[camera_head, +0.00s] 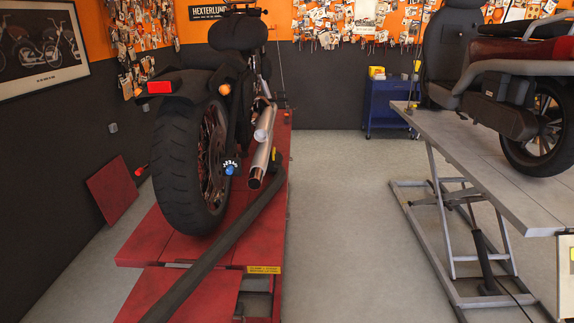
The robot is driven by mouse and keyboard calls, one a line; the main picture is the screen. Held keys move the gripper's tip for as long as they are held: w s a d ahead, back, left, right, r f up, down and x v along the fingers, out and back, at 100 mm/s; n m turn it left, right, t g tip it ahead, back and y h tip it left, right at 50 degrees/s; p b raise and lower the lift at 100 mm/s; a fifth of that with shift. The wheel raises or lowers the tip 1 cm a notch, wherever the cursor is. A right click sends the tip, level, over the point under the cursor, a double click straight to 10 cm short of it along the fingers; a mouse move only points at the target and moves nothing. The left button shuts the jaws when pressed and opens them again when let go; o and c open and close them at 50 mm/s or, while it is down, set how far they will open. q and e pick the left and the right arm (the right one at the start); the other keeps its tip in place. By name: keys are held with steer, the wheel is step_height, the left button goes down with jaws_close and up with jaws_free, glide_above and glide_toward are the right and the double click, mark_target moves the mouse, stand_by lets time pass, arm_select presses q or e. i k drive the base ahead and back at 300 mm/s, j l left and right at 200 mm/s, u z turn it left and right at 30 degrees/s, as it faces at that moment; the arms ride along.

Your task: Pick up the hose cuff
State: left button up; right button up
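A long dark grey hose (222,247) lies slantwise on the red motorcycle lift (185,245). It runs from the bottom edge of the picture up to the right side of the motorcycle's rear. Its upper end (273,172), where a cuff would be, is beside the silver exhaust pipe (262,150). A small yellow detail (277,156) shows there. I cannot tell whether the hose end touches the pipe. Neither of my grippers is in view.
A black motorcycle (178,165) stands on the red lift, its rear wheel towards me. A grey lift (480,155) with another motorcycle (490,80) is at the right. A blue cabinet (386,103) stands at the back. The floor (345,210) between the lifts is clear.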

mark_target(274, 160)
steer(key=l+u, duration=0.4)
steer(key=l, duration=1.4)
steer(key=i+l, duration=0.2)
steer(key=l, duration=0.15)
steer(key=i+l+u, duration=0.15)
steer(key=i+l, duration=0.3)
steer(key=l, duration=0.25)
steer(key=i+l+u, duration=0.15)
steer(key=l, duration=0.2)
steer(key=i+l, duration=0.25)
steer(key=l+u, duration=0.05)
steer(key=l, duration=0.05)
